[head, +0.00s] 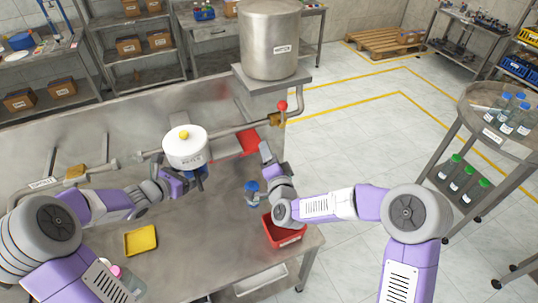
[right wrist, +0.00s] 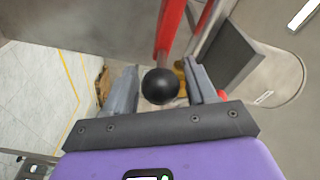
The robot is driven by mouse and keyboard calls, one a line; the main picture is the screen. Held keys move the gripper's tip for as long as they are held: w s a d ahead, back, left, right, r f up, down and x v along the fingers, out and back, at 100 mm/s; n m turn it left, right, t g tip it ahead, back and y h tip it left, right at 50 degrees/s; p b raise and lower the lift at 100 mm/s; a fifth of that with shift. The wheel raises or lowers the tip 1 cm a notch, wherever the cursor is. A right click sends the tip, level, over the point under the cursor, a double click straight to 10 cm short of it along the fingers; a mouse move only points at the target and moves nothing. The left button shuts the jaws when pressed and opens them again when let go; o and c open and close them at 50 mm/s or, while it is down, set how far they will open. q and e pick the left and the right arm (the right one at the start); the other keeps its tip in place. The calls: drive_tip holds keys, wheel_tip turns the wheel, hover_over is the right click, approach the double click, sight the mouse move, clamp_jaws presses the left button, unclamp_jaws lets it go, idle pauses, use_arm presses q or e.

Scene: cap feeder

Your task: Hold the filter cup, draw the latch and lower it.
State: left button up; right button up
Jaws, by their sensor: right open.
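The white filter cup (head: 186,151), with a label and a yellow knob on top, is in line with the metal pipe above the bench. My left gripper (head: 197,176) is right below and against the cup; the cup hides its fingertips, so its grip is unclear. My right gripper (head: 264,149) is beside the red latch part (head: 248,141) under the pipe. In the right wrist view its two fingers are open, with a black ball knob (right wrist: 160,86) between their tips. A red bar (right wrist: 170,32) runs behind the knob. I cannot tell whether the fingers touch it.
A steel tank (head: 270,45) stands behind, above a red-knobbed valve (head: 281,107). A yellow tray (head: 140,241) lies at the front left. The bench middle is clear.

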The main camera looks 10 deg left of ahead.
use_arm(q)
drive_tip(key=shift+a, duration=0.1)
use_arm(e)
drive_tip(key=v, duration=1.2)
drive_tip(key=shift+f, duration=0.2)
use_arm(q)
drive_tip(key=shift+f+b, duration=2.45)
drive_tip(key=shift+b, duration=0.1)
use_arm(e)
drive_tip(key=shift+f, duration=2.45)
use_arm(q)
drive_tip(key=s+d+f+b, duration=0.1)
drive_tip(key=s+d+b, duration=0.4)
drive_tip(key=s, duration=0.3)
drive_tip(key=shift+s+d, duration=0.15)
drive_tip(key=shift+s, duration=0.15)
use_arm(e)
drive_tip(key=shift+f, duration=2.45)
drive_tip(key=shift+f, duration=0.1)
